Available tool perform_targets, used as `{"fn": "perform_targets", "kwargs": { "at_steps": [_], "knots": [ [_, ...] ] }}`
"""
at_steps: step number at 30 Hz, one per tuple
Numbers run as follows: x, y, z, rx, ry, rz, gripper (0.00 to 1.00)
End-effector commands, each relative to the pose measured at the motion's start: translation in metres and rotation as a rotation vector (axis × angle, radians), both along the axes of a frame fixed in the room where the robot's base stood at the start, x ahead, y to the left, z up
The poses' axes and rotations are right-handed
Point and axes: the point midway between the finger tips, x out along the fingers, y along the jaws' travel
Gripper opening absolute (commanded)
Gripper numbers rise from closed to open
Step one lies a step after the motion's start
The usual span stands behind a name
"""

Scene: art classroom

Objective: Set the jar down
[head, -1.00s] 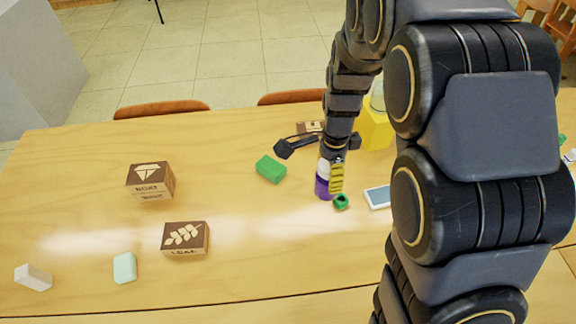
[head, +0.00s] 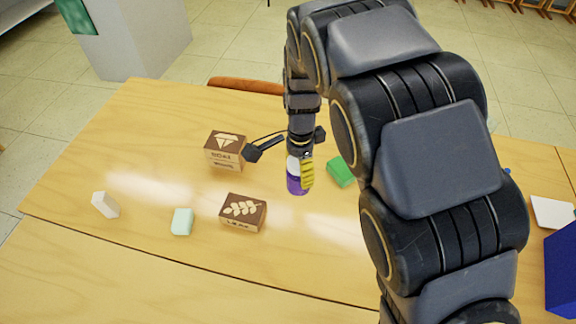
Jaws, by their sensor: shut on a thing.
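The jar (head: 295,184), purple with a white top, is upright in my gripper (head: 306,172), right of the two brown boxes. My gripper points down and is shut on it; a yellow finger covers the jar's right side. I cannot tell whether the jar's base touches the wooden table (head: 130,130) or hangs a little above it.
A green block (head: 341,171) lies close right of the jar. Bare table lies in front of the jar.

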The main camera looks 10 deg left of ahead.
Motion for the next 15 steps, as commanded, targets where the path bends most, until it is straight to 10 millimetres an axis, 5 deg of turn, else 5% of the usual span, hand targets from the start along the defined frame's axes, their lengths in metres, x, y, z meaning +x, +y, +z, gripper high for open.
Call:
{"fn": "perform_targets", "kwargs": {
  "at_steps": [15],
  "knots": [
    [0.080, 0.037, -0.062, -0.003, 0.006, -0.002, 0.25]
  ]
}}
